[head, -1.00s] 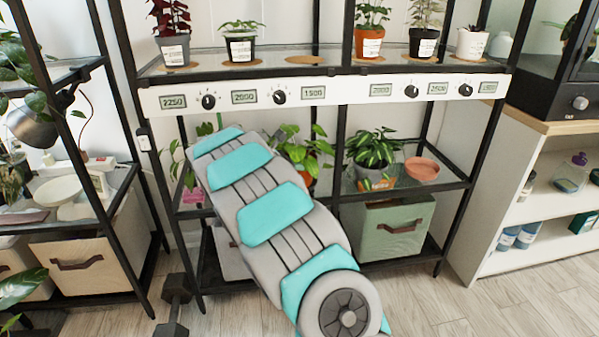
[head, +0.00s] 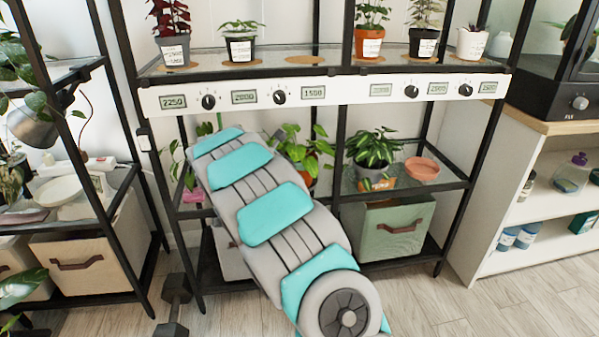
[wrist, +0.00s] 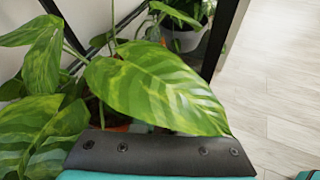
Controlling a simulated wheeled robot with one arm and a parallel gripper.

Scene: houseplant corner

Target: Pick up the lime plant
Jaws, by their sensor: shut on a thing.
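The lime plant (head: 294,148) has broad yellow-green leaves and a reddish-brown pot. In the head view it shows behind my arm, at the middle shelf level, with its lower part mostly hidden. In the wrist view its large streaked leaf (wrist: 150,88) hangs over my gripper (wrist: 160,155), and a bit of the pot shows beneath the leaves. My gripper is shut on the lime plant. The fingertips and the exact contact are hidden by leaves, and my arm hides the gripper in the head view.
A bushy dark-green plant (head: 372,148) in a grey pot and an empty terracotta dish (head: 421,168) stand to the right on the middle shelf (head: 447,177). Black rack posts stand close by. A green bin (head: 397,228) sits below. Bare floor (head: 440,305) lies in front right.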

